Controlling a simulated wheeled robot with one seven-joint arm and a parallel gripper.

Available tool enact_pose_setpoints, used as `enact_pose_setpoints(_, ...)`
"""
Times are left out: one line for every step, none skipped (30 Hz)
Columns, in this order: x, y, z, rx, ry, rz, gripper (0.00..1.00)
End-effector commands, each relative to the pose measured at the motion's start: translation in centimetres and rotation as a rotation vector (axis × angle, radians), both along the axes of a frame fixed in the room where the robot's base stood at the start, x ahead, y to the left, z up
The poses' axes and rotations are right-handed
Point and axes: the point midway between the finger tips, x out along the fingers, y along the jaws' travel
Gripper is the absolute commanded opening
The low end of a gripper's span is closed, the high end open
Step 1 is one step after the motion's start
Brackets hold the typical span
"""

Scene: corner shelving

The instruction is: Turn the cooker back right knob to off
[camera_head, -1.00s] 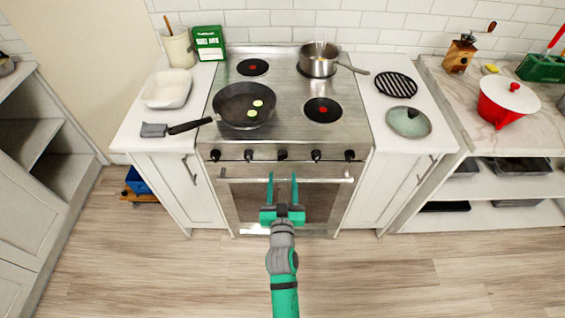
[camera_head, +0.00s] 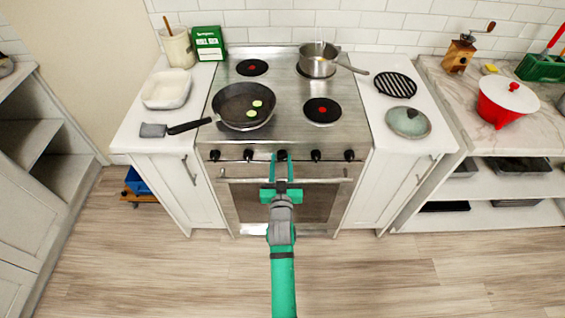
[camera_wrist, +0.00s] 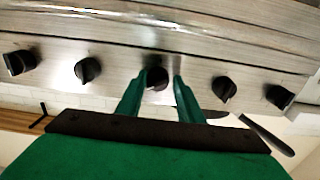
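The cooker (camera_head: 350,120) has a row of several black knobs along its front panel. My gripper (camera_head: 281,157) is at the middle knob (camera_wrist: 157,78), with one green finger on either side of it. The fingers are partly open, with small gaps between them and the knob in the wrist view. In the head view the fingers partly hide this knob. Right of it in the head view are two more knobs, one nearer (camera_head: 316,155) and one at the far right (camera_head: 349,155). No labels are readable, so I cannot tell which knob serves the back right burner.
A frying pan (camera_head: 232,112) with pale slices sits front left on the hob, and a saucepan (camera_head: 311,68) sits back right. The oven handle (camera_head: 320,179) runs just below the knobs. The wrist view is upside down. The floor in front is clear.

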Motion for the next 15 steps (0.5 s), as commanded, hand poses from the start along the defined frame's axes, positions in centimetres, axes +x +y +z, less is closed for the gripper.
enact_pose_setpoints(-0.01,-0.11,0.00,0.000,0.000,-0.001,0.21)
enact_pose_setpoints(-0.01,-0.14,0.00,0.000,0.000,-0.002,0.14)
enact_pose_setpoints(-0.02,-0.17,0.00,0.000,0.000,-0.002,0.06)
enact_pose_setpoints(-0.02,-0.19,-0.01,0.000,0.000,-0.003,0.06)
enact_pose_setpoints(-0.02,-0.21,-0.01,0.000,0.000,-0.003,0.06)
enact_pose_setpoints(-0.03,-0.31,-0.01,0.001,0.000,0.000,0.06)
enact_pose_setpoints(-0.03,-0.29,-0.02,0.000,0.000,-0.001,0.06)
enact_pose_setpoints(-0.03,-0.29,-0.01,-0.003,0.000,-0.002,0.06)
enact_pose_setpoints(-0.02,-0.31,-0.02,-0.005,0.000,-0.003,0.06)
enact_pose_setpoints(-0.02,-0.33,-0.02,-0.008,0.000,-0.004,0.06)
enact_pose_setpoints(-0.02,-0.34,-0.02,-0.012,0.001,-0.004,0.06)
enact_pose_setpoints(-0.02,-0.34,-0.03,-0.019,0.001,-0.004,0.06)
enact_pose_setpoints(-0.02,-0.34,-0.03,-0.026,0.001,-0.004,0.06)
enact_pose_setpoints(-0.01,-0.34,-0.02,-0.036,0.001,-0.004,0.06)
enact_pose_setpoints(-0.02,-0.32,-0.03,-0.050,0.001,-0.004,0.06)
